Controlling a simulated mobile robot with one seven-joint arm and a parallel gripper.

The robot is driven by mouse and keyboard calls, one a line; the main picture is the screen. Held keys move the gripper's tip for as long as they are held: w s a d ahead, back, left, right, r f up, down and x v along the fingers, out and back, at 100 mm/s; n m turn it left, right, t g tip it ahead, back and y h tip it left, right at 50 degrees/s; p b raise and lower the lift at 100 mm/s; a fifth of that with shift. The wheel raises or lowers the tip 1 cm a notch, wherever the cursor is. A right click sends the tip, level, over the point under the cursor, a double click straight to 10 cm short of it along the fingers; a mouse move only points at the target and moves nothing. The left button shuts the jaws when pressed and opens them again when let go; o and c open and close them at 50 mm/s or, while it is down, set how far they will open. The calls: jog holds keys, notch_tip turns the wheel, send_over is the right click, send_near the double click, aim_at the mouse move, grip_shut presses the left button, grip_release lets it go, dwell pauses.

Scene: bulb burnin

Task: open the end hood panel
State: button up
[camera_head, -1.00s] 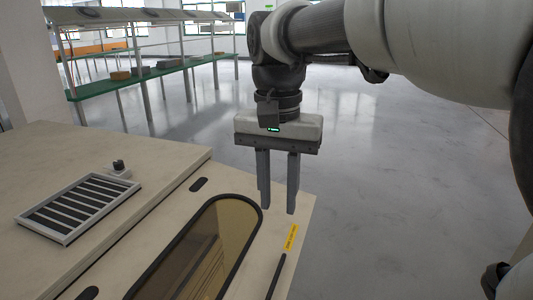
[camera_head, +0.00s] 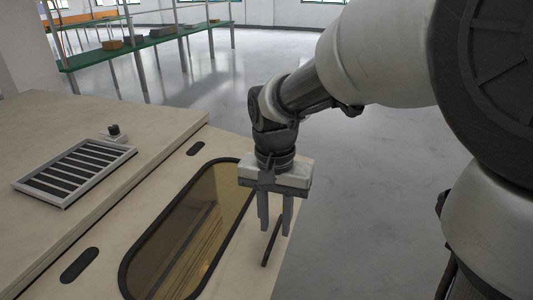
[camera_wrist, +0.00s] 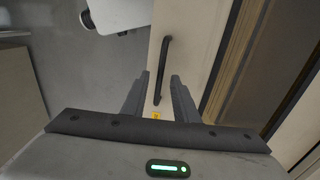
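The hood panel (camera_head: 118,221) is a beige sloping panel with a long oval amber window (camera_head: 190,240) framed in black. A black bar handle (camera_head: 271,242) stands near its right edge. The handle also shows in the wrist view (camera_wrist: 163,68), running between and beyond my fingertips, with a small yellow label (camera_wrist: 156,115) near its close end. My gripper (camera_head: 275,228) points down over the handle's far end. Its two fingers are apart and nothing is seen held between them. I cannot tell how far the fingertips are above the handle.
A vent grille (camera_head: 73,172) and a small black knob (camera_head: 113,131) are on the flat top at left. Dark oval slots (camera_head: 79,265) sit in the panel. Green-topped shelving (camera_head: 150,42) stands at the back. The grey floor (camera_head: 370,200) right of the panel is open.

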jog(key=shift+f, duration=0.35)
grip_shut()
dwell(1.2)
